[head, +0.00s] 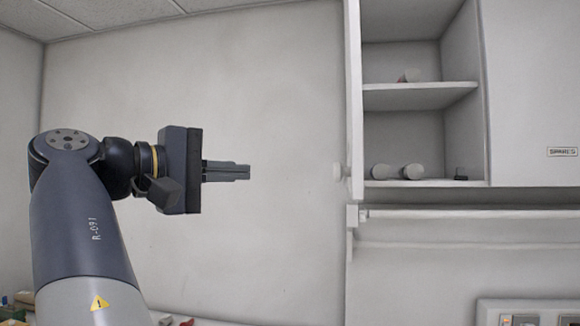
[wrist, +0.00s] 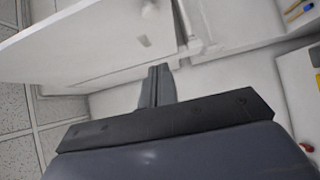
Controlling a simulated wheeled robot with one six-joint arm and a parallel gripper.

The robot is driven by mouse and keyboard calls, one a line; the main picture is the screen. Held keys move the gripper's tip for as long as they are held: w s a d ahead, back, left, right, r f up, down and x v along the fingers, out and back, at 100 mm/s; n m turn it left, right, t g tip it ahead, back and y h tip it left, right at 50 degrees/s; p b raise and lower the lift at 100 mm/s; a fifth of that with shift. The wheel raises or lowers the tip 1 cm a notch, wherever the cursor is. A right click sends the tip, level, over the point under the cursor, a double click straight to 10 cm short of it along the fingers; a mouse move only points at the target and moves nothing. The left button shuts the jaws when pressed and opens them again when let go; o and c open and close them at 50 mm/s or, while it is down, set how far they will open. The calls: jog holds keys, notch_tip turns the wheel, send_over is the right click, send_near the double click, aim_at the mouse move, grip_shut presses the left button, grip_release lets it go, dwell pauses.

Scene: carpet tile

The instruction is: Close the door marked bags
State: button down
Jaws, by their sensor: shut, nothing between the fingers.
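A white cabinet door (head: 354,100) stands open at the left side of the wall cabinet, seen almost edge-on in the head view. A large white panel, apparently this door (wrist: 70,42), fills the upper left of the wrist view.
The open compartment has a shelf (head: 420,96) with a small item; pale cylinders (head: 412,171) and a small dark object (head: 460,175) are below. A shut door marked SPARES (head: 530,100) is at right. A rail (head: 450,213) runs underneath. Bare wall lies behind my gripper.

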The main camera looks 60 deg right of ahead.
jog(key=s+d+p, duration=0.2)
jog(key=s+d, duration=0.7)
jog(key=shift+s+d+r+m+g, duration=0.25)
jog(key=shift+d+r+m+g, duration=0.05)
jog(key=shift+d+r, duration=0.1)
jog(key=shift+s, duration=0.1)
dwell(0.5)
